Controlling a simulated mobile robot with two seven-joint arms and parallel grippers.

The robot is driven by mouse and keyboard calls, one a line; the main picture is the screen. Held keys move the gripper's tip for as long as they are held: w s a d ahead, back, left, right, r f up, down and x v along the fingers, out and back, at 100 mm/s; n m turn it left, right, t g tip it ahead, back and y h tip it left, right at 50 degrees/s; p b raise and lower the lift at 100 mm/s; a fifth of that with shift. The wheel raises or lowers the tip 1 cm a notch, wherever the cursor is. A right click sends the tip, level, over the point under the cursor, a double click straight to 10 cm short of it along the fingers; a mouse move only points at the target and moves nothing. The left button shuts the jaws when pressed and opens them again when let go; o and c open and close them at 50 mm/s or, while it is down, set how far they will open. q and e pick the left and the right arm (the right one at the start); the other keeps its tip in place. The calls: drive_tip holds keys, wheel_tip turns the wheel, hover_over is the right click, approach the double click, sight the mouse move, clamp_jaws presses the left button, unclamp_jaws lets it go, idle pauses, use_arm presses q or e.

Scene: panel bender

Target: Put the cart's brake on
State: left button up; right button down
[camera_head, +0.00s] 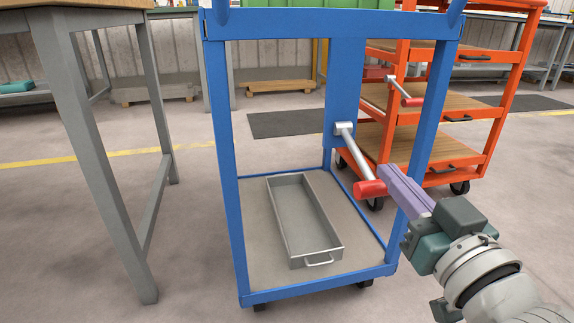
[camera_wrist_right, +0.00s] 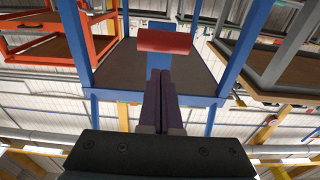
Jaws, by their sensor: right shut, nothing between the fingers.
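The blue cart (camera_head: 222,150) stands in the middle of the head view. Its brake lever is a grey bar (camera_head: 353,152) running from a pivot on the blue upright plate down to a red handle (camera_head: 370,189), tilted down and toward me. My right gripper (camera_head: 386,172), with purple fingers, is shut and empty right beside the red handle. In the right wrist view the red handle (camera_wrist_right: 164,41) lies crosswise just beyond the closed fingertips (camera_wrist_right: 159,75), with a small gap seen between them; contact cannot be told for sure. My left gripper is not in view.
A grey tray (camera_head: 325,249) lies on the cart's lower shelf. An orange cart (camera_head: 503,108) with its own red-handled lever (camera_head: 412,101) stands behind on the right. A grey-legged table (camera_head: 90,150) stands close on the left. Floor is clear at the front left.

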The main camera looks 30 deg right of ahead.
use_arm(q)
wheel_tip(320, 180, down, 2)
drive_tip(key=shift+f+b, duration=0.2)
drive_tip(key=shift+b, duration=0.55)
use_arm(e)
wheel_tip(320, 180, down, 3)
drive_tip(key=shift+r, duration=0.2)
drive_tip(key=shift+f, duration=0.2)
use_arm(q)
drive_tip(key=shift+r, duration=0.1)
use_arm(e)
drive_tip(key=shift+r, duration=0.1)
